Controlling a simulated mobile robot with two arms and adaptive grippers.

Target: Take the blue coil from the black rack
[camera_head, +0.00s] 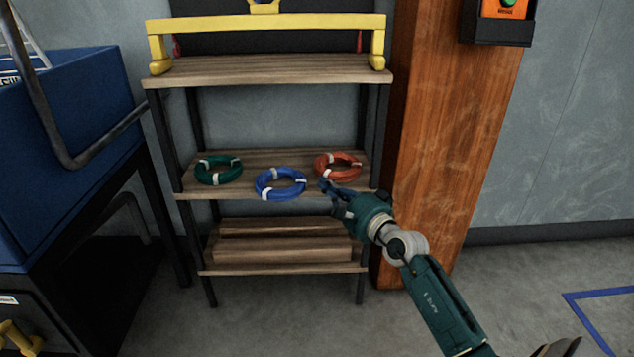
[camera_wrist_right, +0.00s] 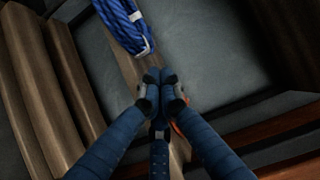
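The blue coil (camera_head: 280,184) with white bands lies on the middle shelf of the black rack (camera_head: 184,196), near its front edge, between the green and red-orange coils. My right gripper (camera_head: 327,186) is at the front edge of that shelf, just right of the blue coil and in front of the red-orange one. In the right wrist view the fingertips (camera_wrist_right: 160,78) are together with nothing seen between them. Part of the blue coil (camera_wrist_right: 125,27) shows beyond them, apart from the fingers. My left gripper is not in view.
A green coil (camera_head: 218,170) lies left and a red-orange coil (camera_head: 338,165) right on the same shelf. The top shelf (camera_head: 270,70) is above; wooden blocks (camera_head: 283,246) lie below. A wooden post (camera_head: 440,130) stands right, a blue cabinet (camera_head: 65,150) left.

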